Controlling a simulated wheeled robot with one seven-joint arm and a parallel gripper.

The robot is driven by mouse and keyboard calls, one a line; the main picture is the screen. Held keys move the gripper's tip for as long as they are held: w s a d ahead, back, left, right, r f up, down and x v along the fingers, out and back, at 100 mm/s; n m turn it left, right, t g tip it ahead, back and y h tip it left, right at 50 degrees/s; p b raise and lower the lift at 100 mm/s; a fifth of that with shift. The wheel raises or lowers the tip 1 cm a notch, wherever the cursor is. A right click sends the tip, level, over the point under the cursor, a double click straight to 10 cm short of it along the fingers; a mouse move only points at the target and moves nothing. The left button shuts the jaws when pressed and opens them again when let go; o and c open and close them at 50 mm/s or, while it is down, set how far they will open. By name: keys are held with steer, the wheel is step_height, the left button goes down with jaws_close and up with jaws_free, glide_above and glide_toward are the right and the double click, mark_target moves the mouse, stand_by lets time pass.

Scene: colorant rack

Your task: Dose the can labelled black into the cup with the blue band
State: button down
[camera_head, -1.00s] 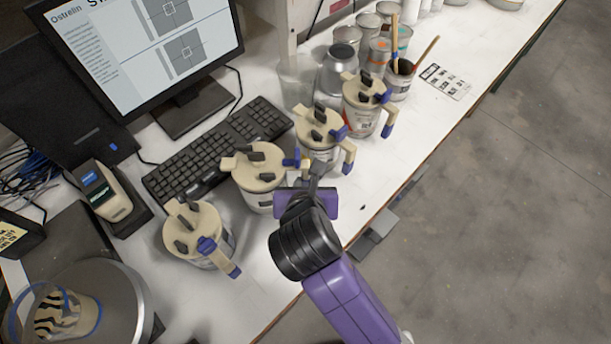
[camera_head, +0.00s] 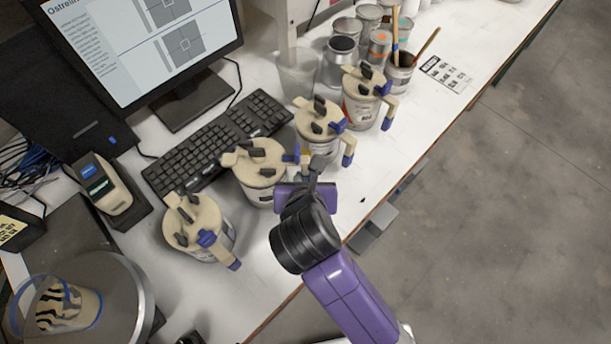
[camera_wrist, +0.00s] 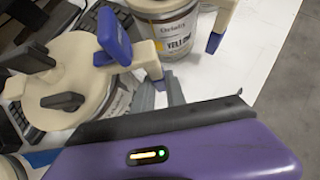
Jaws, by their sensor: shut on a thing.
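Four lidded cans with cream lids and blue-tipped handles stand in a row on the white bench. My gripper (camera_head: 314,172) is shut on the handle of the second can from the left (camera_head: 262,170), which stands upright. In the wrist view this can (camera_wrist: 72,82) is at left, its label mostly hidden. I cannot read a label saying black on any can. The cup with the blue band (camera_head: 68,310) stands on a round metal plate (camera_head: 128,312) at lower left, striped dark and light.
The leftmost can (camera_head: 200,228) and the far right can (camera_head: 362,108) flank the row. A keyboard (camera_head: 215,145) and monitor (camera_head: 150,45) lie behind. Open tins and a brush pot (camera_head: 400,75) stand at the back right. The bench edge drops to the floor at right.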

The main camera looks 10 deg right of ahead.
steer(key=shift+f, duration=0.25)
